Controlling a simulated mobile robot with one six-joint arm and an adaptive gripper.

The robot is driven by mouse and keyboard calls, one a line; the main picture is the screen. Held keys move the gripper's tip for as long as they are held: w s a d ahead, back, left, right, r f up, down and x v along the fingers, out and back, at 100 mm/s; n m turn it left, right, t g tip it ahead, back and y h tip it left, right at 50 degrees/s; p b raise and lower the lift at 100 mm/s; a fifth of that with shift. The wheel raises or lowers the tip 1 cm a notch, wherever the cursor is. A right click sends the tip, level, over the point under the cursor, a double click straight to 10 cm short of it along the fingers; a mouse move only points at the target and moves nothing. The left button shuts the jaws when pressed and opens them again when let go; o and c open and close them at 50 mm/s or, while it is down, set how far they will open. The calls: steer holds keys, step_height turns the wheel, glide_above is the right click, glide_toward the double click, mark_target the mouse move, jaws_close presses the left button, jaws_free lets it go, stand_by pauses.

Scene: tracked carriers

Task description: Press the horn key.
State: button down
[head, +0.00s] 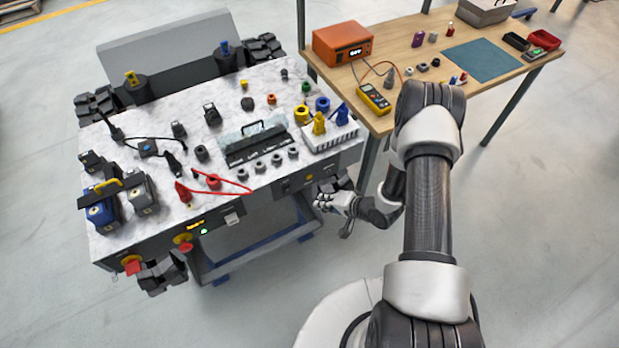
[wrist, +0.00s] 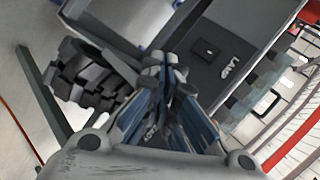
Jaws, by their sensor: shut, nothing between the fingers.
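The tracked carrier (head: 160,75) has a pale marbled top and a dark front side with controls. A small black key or switch (wrist: 207,50) sits on a dark grey panel in the wrist view, near white lettering; I cannot tell whether it is the horn key. My gripper (head: 322,203) is in front of the carrier's right front, below its top edge. In the wrist view my gripper (wrist: 170,65) is shut and empty, its blue-grey fingertips together left of the black key. Contact cannot be seen.
A black track (wrist: 85,75) shows in the wrist view. A wooden workbench (head: 400,55) stands at the back right.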

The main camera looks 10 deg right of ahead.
steer(key=shift+w+a+b, duration=0.2)
steer(key=shift+w+a, duration=0.1)
steer(key=shift+w, duration=0.65)
steer(key=shift+w+a+b, duration=0.25)
steer(key=shift+w+a, duration=0.05)
steer(key=shift+w, duration=0.65)
steer(key=shift+w+a+b, duration=0.2)
steer(key=shift+w+a, duration=0.1)
steer(key=shift+w, duration=0.65)
steer(key=shift+w, duration=0.15)
steer(key=shift+w+a, duration=0.15)
steer(key=shift+w, duration=0.1)
steer(key=shift+w+a, duration=0.1)
steer(key=shift+w, duration=0.25)
steer(key=shift+s, duration=0.1)
steer(key=shift+s+d, duration=0.25)
steer(key=shift+s, duration=0.4)
steer(key=shift+s+d+p, duration=0.2)
steer(key=shift+s+d, duration=0.05)
steer(key=shift+s, duration=0.55)
steer(key=shift+s+d+p, duration=0.2)
steer(key=shift+s+d, duration=0.05)
steer(key=shift+s, duration=0.55)
steer(key=shift+s+d+p, duration=0.2)
steer(key=shift+s+d, duration=0.05)
steer(key=shift+s, duration=0.55)
